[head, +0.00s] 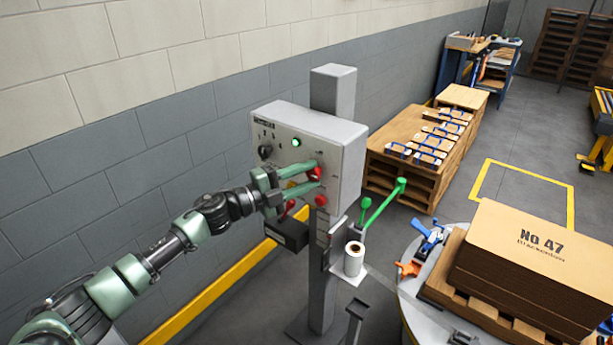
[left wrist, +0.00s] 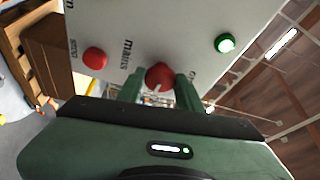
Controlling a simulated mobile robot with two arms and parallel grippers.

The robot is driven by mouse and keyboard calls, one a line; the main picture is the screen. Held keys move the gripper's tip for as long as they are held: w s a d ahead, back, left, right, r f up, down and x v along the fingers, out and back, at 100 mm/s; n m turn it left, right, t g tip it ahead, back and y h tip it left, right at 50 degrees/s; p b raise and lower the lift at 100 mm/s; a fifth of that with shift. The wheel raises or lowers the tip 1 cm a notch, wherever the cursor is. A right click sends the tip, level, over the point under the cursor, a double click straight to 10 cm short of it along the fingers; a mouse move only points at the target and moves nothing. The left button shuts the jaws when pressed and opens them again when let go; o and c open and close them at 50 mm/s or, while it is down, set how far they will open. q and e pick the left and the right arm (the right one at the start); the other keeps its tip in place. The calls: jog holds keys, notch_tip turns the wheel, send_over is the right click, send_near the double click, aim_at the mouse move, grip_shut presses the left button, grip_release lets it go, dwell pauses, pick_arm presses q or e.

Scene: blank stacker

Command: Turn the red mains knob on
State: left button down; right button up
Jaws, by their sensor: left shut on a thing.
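The red mains knob (head: 315,173) is on the front of the grey control box (head: 345,160). In the left wrist view the knob (left wrist: 159,76) sits between my two green fingers, beside the printed word "mains", with a pale mark on its face. My left gripper (head: 317,175) reaches the panel from the left and is shut on the knob. The fingers partly hide the knob in the head view. My right gripper is not in view.
A red button (head: 321,200) sits just below the knob, and a lit green lamp (head: 296,142) is above. A black knob (head: 265,151) is on the panel's left. Green levers (head: 400,185) and a white roll (head: 354,259) are right of the post. Stacked cardboard (head: 530,255) stands at right.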

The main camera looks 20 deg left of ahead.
pick_arm(q)
jog(key=c, duration=0.9)
grip_release()
jog(key=shift+c, duration=0.2)
jog(key=shift+s+a+f, duration=0.2)
jog(key=shift+s+a, duration=0.05)
jog(key=shift+s, duration=0.05)
jog(key=b+v, duration=0.3)
jog(key=v, duration=0.4)
jog(key=shift+r, duration=0.15)
